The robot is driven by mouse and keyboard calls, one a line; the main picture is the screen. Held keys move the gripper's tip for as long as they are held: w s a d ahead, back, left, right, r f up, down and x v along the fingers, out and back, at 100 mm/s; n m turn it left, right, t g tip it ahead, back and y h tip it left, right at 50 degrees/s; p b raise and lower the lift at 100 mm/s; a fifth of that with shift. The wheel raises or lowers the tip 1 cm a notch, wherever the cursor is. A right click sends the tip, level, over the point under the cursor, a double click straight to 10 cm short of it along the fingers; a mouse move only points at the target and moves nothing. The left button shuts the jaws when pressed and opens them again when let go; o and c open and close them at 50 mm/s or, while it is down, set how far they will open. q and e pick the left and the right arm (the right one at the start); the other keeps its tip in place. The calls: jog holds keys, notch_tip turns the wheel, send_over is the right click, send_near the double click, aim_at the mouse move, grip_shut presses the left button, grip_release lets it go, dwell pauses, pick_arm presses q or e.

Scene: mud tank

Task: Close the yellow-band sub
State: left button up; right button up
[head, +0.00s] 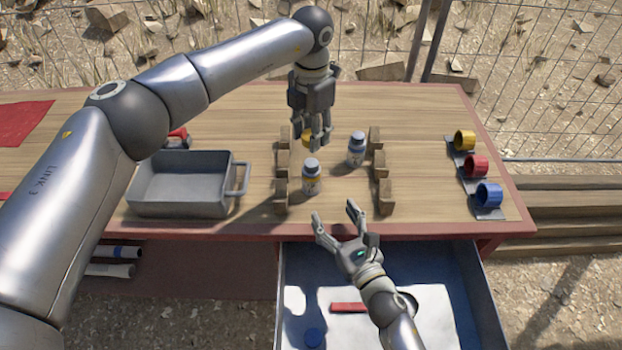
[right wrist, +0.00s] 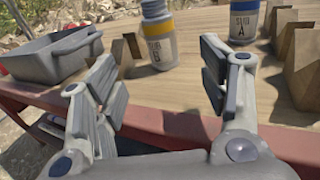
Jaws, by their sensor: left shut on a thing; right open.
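The yellow-band bottle (head: 312,182) stands upright on the table between two rows of wooden blocks. In the right wrist view the bottle (right wrist: 160,50) shows a yellow band and a label with B. I cannot tell whether its grey top is a cap or a bare neck. My left gripper (head: 321,143) points down just behind and above it, shut on a small yellow thing (head: 306,136) mostly hidden by its fingers. My right gripper (head: 335,215) is open and empty in front of the bottle, at the table's front edge; its fingers also show in the right wrist view (right wrist: 160,85).
A blue-band bottle (head: 356,152), labelled A, stands behind right. Wooden blocks (head: 385,195) flank both bottles. A grey metal tray (head: 180,210) sits left. An open drawer (head: 464,300) is below the front edge.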

aim_at(315, 183)
jog(key=x, duration=1.1)
grip_shut()
pick_arm(q)
jog(key=shift+f, duration=2.5)
